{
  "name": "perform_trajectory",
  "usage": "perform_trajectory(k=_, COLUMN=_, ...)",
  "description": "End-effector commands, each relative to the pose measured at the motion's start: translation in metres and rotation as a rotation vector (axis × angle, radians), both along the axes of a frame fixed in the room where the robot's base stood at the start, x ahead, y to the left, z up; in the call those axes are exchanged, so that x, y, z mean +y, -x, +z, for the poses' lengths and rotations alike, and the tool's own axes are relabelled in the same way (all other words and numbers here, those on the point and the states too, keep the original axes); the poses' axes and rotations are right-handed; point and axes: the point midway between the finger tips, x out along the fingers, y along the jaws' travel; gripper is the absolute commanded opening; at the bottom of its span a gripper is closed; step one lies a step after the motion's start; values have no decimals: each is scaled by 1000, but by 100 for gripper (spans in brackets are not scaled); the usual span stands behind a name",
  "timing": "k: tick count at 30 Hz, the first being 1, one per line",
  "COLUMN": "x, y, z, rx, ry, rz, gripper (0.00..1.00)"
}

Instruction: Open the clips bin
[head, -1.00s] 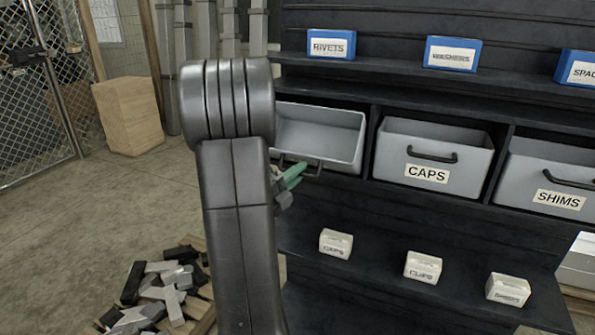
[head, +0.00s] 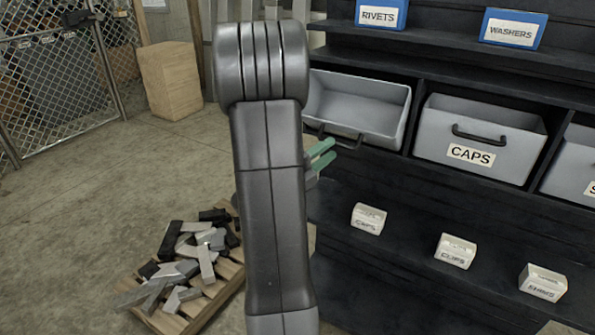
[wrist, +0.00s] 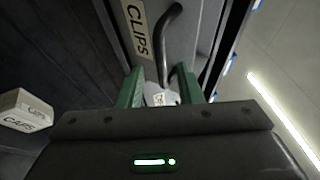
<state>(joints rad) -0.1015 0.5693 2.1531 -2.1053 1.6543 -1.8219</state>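The clips bin (head: 372,128) is the grey bin at the left of the shelf row in the head view. It is tipped forward and open, with its inside showing. Its front, with the CLIPS label (wrist: 138,30) and a dark bar handle (wrist: 171,35), shows in the wrist view. My gripper (head: 322,153) is at the handle below the bin's front edge. Its green fingers (wrist: 162,88) are apart, and the handle's near end appears between or just beyond them. I cannot tell whether they touch it. My arm hides part of the bin's left side.
The caps bin (head: 480,135) stands to the right, with another grey bin beyond it. Small labelled white boxes (head: 455,250) sit on the lower shelf and blue boxes (head: 513,28) above. A pallet of metal offcuts (head: 190,265) lies at lower left.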

Motion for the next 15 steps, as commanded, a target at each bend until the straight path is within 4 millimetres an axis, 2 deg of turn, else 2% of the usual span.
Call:
perform_trajectory(k=6, x=31, y=18, z=-10, rx=2, ry=0, rz=7, gripper=33)
perform_trajectory(k=15, x=63, y=39, z=-22, rx=3, ry=1, rz=4, gripper=33)
